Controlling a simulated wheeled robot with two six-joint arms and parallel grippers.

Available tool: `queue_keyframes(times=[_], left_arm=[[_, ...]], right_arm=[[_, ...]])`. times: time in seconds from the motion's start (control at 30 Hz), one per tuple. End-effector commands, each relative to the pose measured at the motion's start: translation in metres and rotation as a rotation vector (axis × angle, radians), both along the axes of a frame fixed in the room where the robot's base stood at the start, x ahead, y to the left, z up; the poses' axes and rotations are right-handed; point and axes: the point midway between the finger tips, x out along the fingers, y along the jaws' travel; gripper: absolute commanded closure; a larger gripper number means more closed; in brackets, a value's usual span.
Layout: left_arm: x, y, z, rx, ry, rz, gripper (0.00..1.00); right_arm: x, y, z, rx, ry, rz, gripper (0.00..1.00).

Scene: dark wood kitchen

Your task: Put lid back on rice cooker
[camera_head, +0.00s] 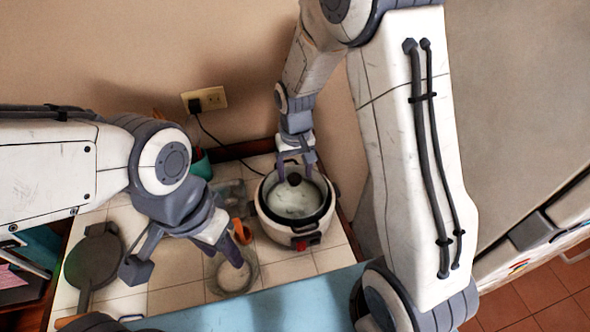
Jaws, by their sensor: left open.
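The white rice cooker (295,237) stands on the tiled counter, with a dark rim and a red switch on its front. Its round lid (294,200), pale with a black knob, lies at the cooker's mouth. I cannot tell whether it is fully seated. My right gripper (296,168) comes down from behind, its fingers by the two sides of the knob. Whether they press on the knob is unclear. My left gripper (188,262) is open and empty above the counter, left of the cooker, with one finger near a glass container.
The glass container (232,282) stands in front left of the cooker. An orange item (241,232) and a green container (201,165) are close by. A dark pan (93,257) lies at the left. A cord runs from the wall outlet (205,100) behind the cooker.

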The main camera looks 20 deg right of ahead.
Motion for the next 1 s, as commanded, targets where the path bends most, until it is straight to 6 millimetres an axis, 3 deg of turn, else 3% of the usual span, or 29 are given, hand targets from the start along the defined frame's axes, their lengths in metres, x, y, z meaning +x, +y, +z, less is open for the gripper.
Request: queue_keyframes(times=[0.3, 0.43, 0.5, 0.8, 1.0], left_arm=[[0.000, 0.000, 0.001, 0.000, 0.000, 0.000, 0.51], [0.000, 0.000, 0.011, 0.000, 0.000, -0.001, 0.51], [0.000, 0.000, 0.005, -0.001, -0.001, -0.001, 0.51], [0.000, 0.000, -0.009, 0.000, 0.000, 0.001, 0.51], [0.000, 0.000, -0.013, 0.000, 0.000, 0.002, 0.51]], right_arm=[[0.000, 0.000, 0.002, 0.000, 0.000, 0.000, 0.25], [0.000, 0.000, 0.016, 0.000, -0.002, 0.000, 0.25], [0.002, 0.000, 0.022, 0.001, -0.007, 0.000, 0.25], [0.002, 0.000, 0.089, 0.001, -0.009, 0.000, 0.25], [0.001, 0.000, 0.121, 0.001, -0.005, 0.000, 0.25]])
